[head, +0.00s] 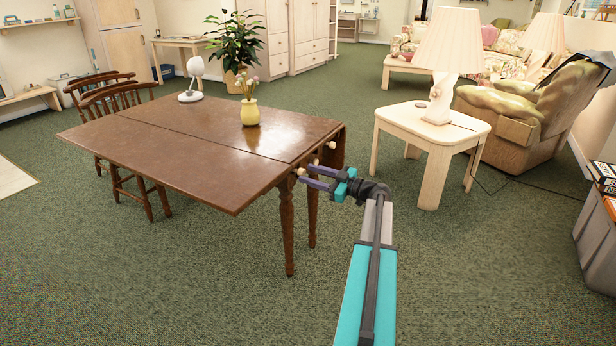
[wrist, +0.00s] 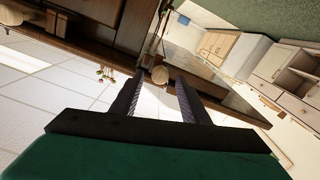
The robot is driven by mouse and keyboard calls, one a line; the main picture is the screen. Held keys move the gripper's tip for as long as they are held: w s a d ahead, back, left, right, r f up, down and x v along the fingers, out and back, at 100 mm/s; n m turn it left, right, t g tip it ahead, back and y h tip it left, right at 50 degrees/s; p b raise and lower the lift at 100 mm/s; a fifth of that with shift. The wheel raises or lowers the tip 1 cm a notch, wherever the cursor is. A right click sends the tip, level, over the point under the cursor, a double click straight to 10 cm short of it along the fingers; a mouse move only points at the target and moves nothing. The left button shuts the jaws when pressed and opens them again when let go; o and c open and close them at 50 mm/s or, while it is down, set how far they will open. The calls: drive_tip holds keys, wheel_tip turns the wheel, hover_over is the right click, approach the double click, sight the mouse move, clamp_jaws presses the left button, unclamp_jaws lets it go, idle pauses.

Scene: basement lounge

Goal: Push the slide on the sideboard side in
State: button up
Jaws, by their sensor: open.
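I cannot tell which is on the sideboard side. My gripper (head: 305,176) is open at the near knob, its fingers pointing at the table end. In the wrist view, a pale knob (wrist: 160,75) appears between the fingertips. Whether they touch it is unclear, and the slide's shaft is mostly hidden.
A yellow vase (head: 250,112) and a white lamp (head: 193,80) stand on the tabletop. A pale side table (head: 430,125) with a lamp (head: 449,60) stands to the right, before an armchair (head: 535,115). Wooden chairs (head: 125,100) are at the left. Green carpet in front is clear.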

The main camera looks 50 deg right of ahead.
drive_tip(key=shift+w+a, duration=0.15)
drive_tip(key=shift+w, duration=0.35)
